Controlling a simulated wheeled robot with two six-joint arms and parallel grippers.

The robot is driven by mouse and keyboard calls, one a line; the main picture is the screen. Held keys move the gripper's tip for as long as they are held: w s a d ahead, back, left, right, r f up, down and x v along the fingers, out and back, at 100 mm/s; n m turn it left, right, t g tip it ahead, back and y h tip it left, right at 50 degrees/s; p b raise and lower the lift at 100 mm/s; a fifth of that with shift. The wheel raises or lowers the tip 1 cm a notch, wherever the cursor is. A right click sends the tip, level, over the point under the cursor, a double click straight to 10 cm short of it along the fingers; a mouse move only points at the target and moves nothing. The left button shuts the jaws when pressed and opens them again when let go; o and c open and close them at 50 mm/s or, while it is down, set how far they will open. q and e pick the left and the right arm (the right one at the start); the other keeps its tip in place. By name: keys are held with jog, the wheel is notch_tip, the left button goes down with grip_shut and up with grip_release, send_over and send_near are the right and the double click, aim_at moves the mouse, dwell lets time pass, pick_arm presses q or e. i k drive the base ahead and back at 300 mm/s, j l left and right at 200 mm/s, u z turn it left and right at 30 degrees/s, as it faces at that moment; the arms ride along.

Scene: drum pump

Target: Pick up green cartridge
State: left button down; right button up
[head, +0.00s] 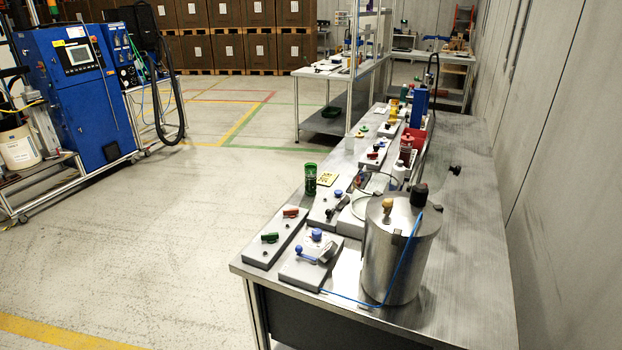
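A dark green cylinder with a lighter green top (311,180) stands upright at the left edge of the long metal workbench (462,245). It looks like the green cartridge, but its label is too small to read. Smaller green parts also show on the bench: a green knob (269,238) on a grey block near the front, and a small green-topped item (404,91) at the far end. Neither of my grippers is in view, and nothing is seen touching the green cylinder.
A steel drum (398,250) with a blue hose stands at the bench's front. A blue machine (88,95) stands far left. The floor left of the bench is clear.

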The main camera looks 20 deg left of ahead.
aim_at(310, 168)
jog(key=i+j+z, duration=0.2)
jog(key=j, duration=1.8)
jog(key=j+z, duration=0.25)
jog(key=j, duration=1.75)
